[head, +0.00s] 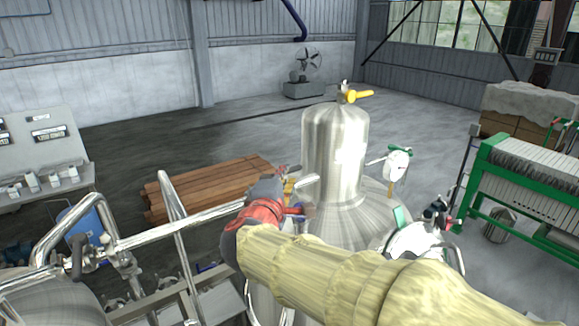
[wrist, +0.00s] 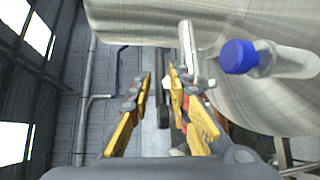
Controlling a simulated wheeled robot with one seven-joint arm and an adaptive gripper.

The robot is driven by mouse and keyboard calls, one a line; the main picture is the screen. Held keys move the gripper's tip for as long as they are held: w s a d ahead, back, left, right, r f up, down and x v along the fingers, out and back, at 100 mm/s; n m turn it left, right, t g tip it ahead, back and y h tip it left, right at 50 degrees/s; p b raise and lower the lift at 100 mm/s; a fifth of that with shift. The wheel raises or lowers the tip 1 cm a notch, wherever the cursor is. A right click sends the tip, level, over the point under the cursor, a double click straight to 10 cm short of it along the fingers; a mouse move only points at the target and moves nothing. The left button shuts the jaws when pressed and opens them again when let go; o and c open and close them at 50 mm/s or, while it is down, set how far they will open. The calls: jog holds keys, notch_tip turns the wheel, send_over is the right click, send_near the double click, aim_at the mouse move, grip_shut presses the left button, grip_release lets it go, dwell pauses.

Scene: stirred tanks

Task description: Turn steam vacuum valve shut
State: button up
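My gripper (wrist: 160,76) has yellow fingers that are apart in the wrist view. A dark upright bar (wrist: 163,105), which looks like a valve handle, shows between the fingers, closer to the right one. I cannot tell if it touches, or for certain that it is the steam vacuum valve. A metal pipe with a fitting (wrist: 187,45) rises just right of the fingers. In the head view my gripper is at the left side of the steel tank (head: 335,150), mostly hidden by my red wrist. A yellow-handled valve (head: 358,96) sits on top of the tank.
A blue-capped fitting (wrist: 238,57) juts out close to the right of my fingers. A gauge (head: 397,165) stands at the tank's right. Metal piping (head: 180,232) runs on the left, with wooden planks (head: 205,185) on the floor behind.

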jog(key=x, duration=0.3)
jog(key=shift+w+a+p, duration=0.1)
jog(key=shift+p, duration=0.25)
jog(key=shift+w, duration=0.45)
jog(key=shift+w+f, duration=0.15)
jog(key=shift+w, duration=0.1)
jog(key=shift+s+d, duration=0.1)
jog(key=shift+d, duration=0.1)
jog(key=c, duration=0.4)
grip_shut()
